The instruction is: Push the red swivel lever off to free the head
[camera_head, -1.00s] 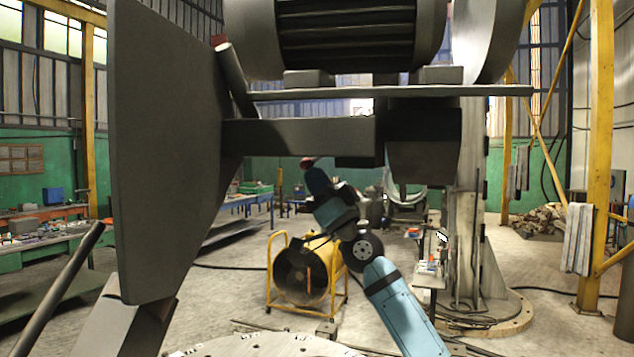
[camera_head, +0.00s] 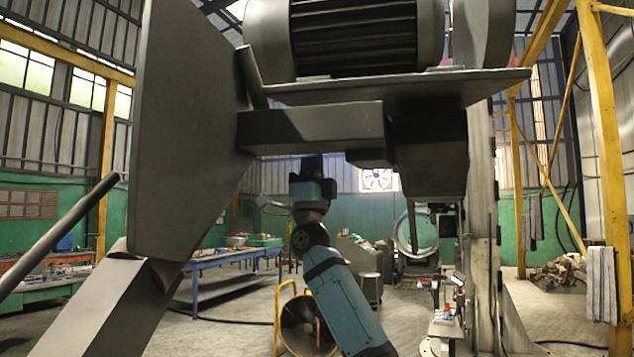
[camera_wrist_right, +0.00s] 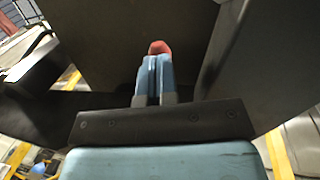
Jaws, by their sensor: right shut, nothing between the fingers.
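My right gripper (camera_head: 312,166) reaches up from below in the head view, under the grey boom beam (camera_head: 312,127). The beam hides its fingertips there. In the right wrist view the blue fingers (camera_wrist_right: 153,76) are shut side by side. A rounded red piece (camera_wrist_right: 160,47), seemingly the end of the red lever, shows right at their tips. I cannot tell whether they touch it. The rest of the lever is hidden. The head with its ribbed motor (camera_head: 352,38) sits above the beam. My left gripper is not in view.
A large dark plate (camera_head: 190,125) stands left of the beam, and a dark block (camera_head: 430,150) hangs on its right. A grey rod (camera_head: 60,235) slants at the far left. A blue table (camera_head: 235,258) and a yellow-framed fan (camera_head: 305,325) stand behind on the floor.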

